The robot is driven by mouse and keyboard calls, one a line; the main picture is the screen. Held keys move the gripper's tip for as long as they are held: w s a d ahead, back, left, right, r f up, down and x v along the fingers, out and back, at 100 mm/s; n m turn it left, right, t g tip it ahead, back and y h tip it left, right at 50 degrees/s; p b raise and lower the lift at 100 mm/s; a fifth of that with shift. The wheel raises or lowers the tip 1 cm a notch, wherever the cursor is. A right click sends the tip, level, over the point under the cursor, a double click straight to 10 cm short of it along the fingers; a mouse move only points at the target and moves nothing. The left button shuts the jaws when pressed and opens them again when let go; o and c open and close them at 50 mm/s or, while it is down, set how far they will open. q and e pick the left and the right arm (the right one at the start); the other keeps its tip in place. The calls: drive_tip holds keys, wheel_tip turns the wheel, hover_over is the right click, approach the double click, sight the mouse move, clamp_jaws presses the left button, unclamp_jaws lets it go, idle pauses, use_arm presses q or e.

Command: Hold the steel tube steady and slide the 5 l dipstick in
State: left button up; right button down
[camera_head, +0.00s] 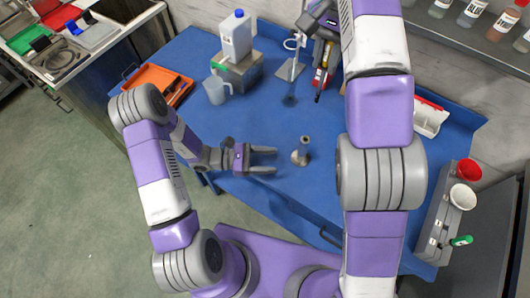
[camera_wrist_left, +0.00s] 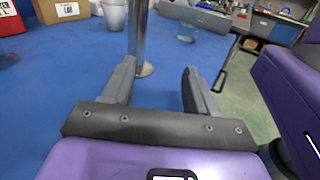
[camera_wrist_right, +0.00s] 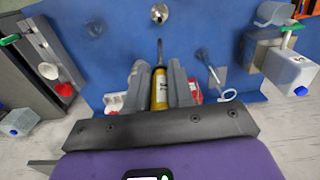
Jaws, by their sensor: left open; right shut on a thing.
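The steel tube (camera_head: 304,146) stands upright on a round foot on the blue table. My left gripper (camera_head: 275,160) is open just left of it, fingers pointing at it. In the left wrist view the tube (camera_wrist_left: 139,40) stands beyond the fingertips, nearer the left finger. My right gripper (camera_wrist_right: 158,68) is shut on the yellow handle of the dipstick (camera_wrist_right: 160,88); its dark rod points toward the tube, which shows at the top of the right wrist view (camera_wrist_right: 159,13). In the head view the dark rod (camera_head: 320,86) hangs down, apart from the tube. The handle's label is unreadable.
A stand with a white ring (camera_head: 292,68) is near the right gripper. A white jug (camera_head: 236,36) on a grey block, a clear beaker (camera_head: 216,90) and an orange tray (camera_head: 158,82) stand at the back left. Red and white cups (camera_head: 463,196) are at right. Table around the tube is clear.

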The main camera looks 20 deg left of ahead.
sight(302, 150)
use_arm(q)
drive_tip(key=shift+w+a+n+t, duration=0.55)
drive_tip(key=shift+w+n+t, duration=0.3)
drive_tip(key=shift+t, duration=0.25)
drive_tip(key=shift+w, duration=0.2)
drive_tip(key=x, duration=1.1)
drive_tip(key=shift+w+d+f, duration=0.1)
drive_tip(key=shift+w+d, duration=0.1)
drive_tip(key=shift+d, duration=0.15)
drive_tip(key=shift+c, duration=0.4)
drive_tip(key=c, duration=1)
use_arm(e)
drive_tip(key=shift+f, duration=0.1)
wheel_tip(302, 150, down, 9)
drive_tip(key=shift+s+f, duration=0.1)
drive_tip(key=shift+f, duration=0.1)
